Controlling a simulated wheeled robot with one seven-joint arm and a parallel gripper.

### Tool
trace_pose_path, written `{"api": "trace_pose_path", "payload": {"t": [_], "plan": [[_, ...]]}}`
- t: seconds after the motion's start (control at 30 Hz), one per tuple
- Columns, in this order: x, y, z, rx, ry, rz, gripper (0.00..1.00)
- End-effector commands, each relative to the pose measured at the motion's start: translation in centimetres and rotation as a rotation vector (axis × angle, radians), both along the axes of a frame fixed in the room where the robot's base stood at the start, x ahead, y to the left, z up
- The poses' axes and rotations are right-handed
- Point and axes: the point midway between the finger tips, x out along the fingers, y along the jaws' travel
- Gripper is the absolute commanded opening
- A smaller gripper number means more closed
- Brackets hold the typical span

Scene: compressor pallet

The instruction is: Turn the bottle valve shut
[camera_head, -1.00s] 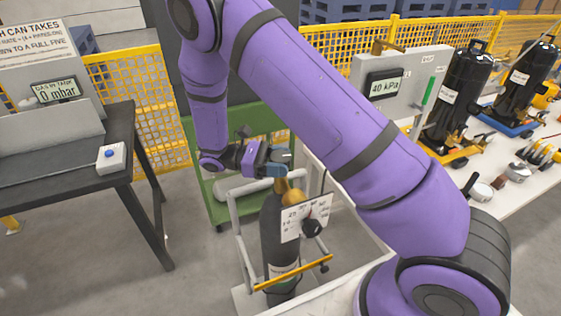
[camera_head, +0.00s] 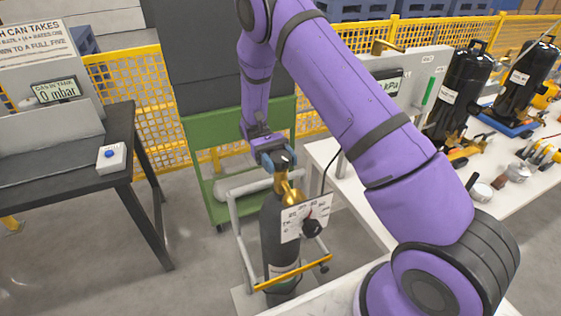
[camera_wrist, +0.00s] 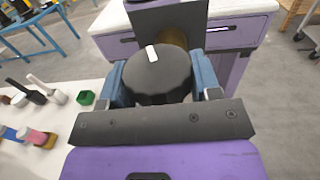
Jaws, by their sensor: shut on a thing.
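The gas bottle (camera_head: 272,240) is a dark upright cylinder in a metal frame, with a brass valve (camera_head: 291,194) on top. The black round valve knob (camera_wrist: 157,75) with a white mark fills the middle of the wrist view. My gripper (camera_head: 281,160) is above the brass valve in the head view. In the wrist view its two blue fingers are shut on the knob, one on each side. The white mark points up and slightly left in that view.
A dark table (camera_head: 60,172) with a white button box (camera_head: 111,157) is at left. A white bench (camera_head: 510,190) holds several black compressors (camera_head: 462,95) at right. A green cart (camera_head: 212,185) and yellow fence (camera_head: 130,95) stand behind the bottle.

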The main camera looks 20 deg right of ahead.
Motion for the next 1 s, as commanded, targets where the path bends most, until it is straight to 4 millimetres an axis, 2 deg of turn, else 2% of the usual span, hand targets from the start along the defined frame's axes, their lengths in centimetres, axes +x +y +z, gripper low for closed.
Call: {"api": "trace_pose_path", "payload": {"t": [0.4, 1.0], "plan": [[0.02, -0.06, 0.07, 0.000, -0.001, -0.273, 0.34], [0.01, -0.01, 0.04, 0.000, -0.002, -0.351, 0.34]]}}
